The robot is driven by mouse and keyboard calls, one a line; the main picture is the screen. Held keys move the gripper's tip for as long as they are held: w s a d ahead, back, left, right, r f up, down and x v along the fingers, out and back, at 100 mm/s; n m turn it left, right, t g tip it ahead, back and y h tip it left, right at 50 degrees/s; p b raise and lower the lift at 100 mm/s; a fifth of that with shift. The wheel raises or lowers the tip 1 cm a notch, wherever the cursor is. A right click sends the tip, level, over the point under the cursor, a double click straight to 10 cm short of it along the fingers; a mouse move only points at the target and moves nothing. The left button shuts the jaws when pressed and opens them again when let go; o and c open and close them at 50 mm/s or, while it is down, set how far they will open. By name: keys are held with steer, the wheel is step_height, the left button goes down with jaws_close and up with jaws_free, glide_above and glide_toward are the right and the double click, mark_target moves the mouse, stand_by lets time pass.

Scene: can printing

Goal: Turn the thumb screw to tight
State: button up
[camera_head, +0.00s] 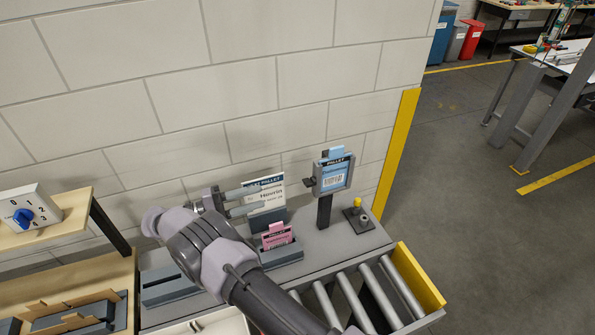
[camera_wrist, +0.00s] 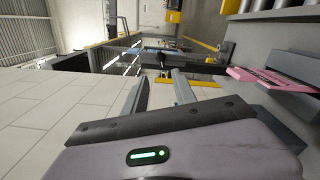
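A dark post holds a grey frame (camera_head: 333,176) with a blue pallet card, upright on the grey bench top. A small dark knob (camera_head: 309,182) sticks out from the frame's left side and looks like the thumb screw; its setting cannot be read. My gripper (camera_head: 263,196) is left of the knob, pointing right toward it, with its two fingers apart and nothing seen between them. In the wrist view my gripper's fingers (camera_wrist: 160,76) are also apart. A dark part (camera_wrist: 163,60), probably the knob and frame, shows beyond the fingertips, apart from them.
A white card (camera_head: 262,194) stands in a holder behind the fingers. A pink card (camera_head: 277,236) stands in a grey holder (camera_head: 283,256) in front of them. A yellow-topped fixture (camera_head: 357,214) is right of the post. Rollers (camera_head: 352,298) lie in front; the block wall (camera_head: 240,100) is close behind.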

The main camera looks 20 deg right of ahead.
mark_target(305, 184)
steer(key=d+p, duration=0.2)
steer(key=d, duration=1.1)
steer(key=shift+d+p, duration=0.2)
steer(key=shift+p, duration=0.2)
steer(key=shift+w+d+f, duration=0.1)
steer(key=shift+w+d, duration=0.05)
steer(key=shift+d, duration=0.35)
steer(key=shift+c, duration=0.4)
jaws_close()
